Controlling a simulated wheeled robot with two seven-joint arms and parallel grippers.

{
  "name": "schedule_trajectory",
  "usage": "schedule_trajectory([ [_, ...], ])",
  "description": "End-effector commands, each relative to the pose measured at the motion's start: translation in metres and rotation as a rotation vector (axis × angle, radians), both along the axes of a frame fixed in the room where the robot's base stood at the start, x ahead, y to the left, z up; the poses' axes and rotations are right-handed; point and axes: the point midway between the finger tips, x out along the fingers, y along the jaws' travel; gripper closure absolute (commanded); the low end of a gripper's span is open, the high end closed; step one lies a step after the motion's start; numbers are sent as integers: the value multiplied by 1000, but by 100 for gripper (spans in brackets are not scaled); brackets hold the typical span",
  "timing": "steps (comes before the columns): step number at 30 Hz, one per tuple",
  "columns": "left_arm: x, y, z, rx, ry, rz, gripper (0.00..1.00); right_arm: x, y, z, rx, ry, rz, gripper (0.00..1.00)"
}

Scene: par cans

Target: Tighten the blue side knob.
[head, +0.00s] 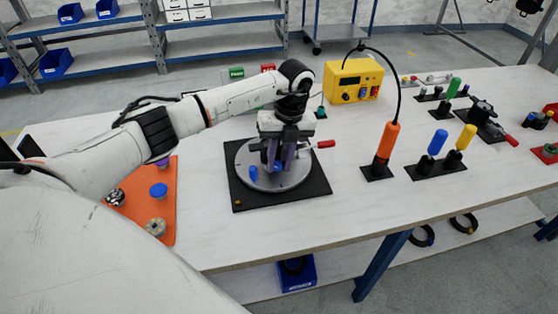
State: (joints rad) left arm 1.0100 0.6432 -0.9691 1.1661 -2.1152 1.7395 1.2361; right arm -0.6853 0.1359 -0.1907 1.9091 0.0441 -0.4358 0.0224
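A round grey metal disc (250,181) sits on a square black base plate (310,188) on the table. A blue knob (253,174) stands on the disc, left of my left gripper. My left gripper (277,163) points down over the disc. A second small blue part shows at its fingertips, partly hidden by the fingers. I cannot tell whether the fingers are closed on it or only around it. A lever with a red handle (325,144) sticks out to the right behind the gripper. My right gripper is not in view.
An orange mat (166,220) with a blue-topped knob (158,189) and other knobs lies at left. An orange-handled tool (386,142) stands right of the plate, wired to a yellow box (353,80). Blue and yellow handles (437,142) stand further right. The table front is clear.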

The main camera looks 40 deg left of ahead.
Motion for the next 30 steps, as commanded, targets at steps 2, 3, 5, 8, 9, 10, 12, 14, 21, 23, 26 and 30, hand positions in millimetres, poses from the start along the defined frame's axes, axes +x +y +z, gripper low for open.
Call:
schedule_trajectory([
  [2,0,0,0,-1,-1,0,68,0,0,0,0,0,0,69],
  [3,0,0,0,-1,-1,0,68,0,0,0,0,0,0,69],
  [5,0,0,0,-1,-1,0,68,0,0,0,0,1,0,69],
  [8,0,0,0,-1,-1,0,68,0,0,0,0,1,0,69],
  [9,0,0,0,-1,-1,0,68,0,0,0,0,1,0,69],
  [10,0,0,1,-1,-1,0,68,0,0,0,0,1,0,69],
  [12,1,0,5,-1,-2,0,68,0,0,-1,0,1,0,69],
  [14,2,-1,12,-1,-4,-1,68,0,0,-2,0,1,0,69],
  [21,8,-6,58,0,-6,-1,68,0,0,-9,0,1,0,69],
  [23,9,-7,69,-1,-6,0,68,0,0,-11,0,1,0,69],
  [26,10,-8,85,0,-5,0,68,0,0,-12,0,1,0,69],
  [30,11,-10,98,-1,-2,0,68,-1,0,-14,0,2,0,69],
])
